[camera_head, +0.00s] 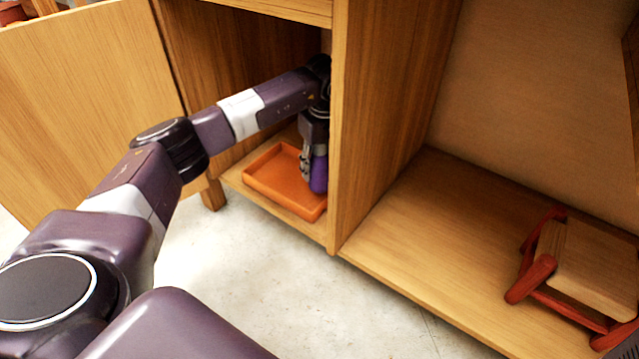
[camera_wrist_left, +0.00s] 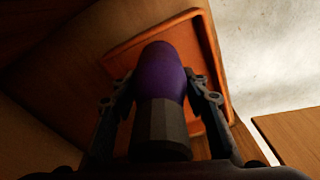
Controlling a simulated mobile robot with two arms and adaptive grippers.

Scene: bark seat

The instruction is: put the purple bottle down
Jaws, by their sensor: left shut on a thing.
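The purple bottle (camera_head: 319,174) is in my left gripper (camera_head: 306,168), inside the left compartment of the wooden cabinet. In the left wrist view the bottle (camera_wrist_left: 162,75) lies between the two fingers of the left gripper (camera_wrist_left: 163,90), which are shut on its sides. Its dark grey faceted end points toward the wrist. An orange tray (camera_head: 268,184) lies on the compartment floor; it also shows behind the bottle in the left wrist view (camera_wrist_left: 203,52). The bottle is over the tray's right part. I cannot tell whether it touches the tray. My right gripper is not in view.
A cabinet door (camera_head: 80,90) stands open at the left. An upright wooden panel (camera_head: 385,110) borders the left compartment on its right. A small wooden stool with red legs (camera_head: 590,265) is in the open right compartment. The pale floor (camera_head: 240,290) in front is clear.

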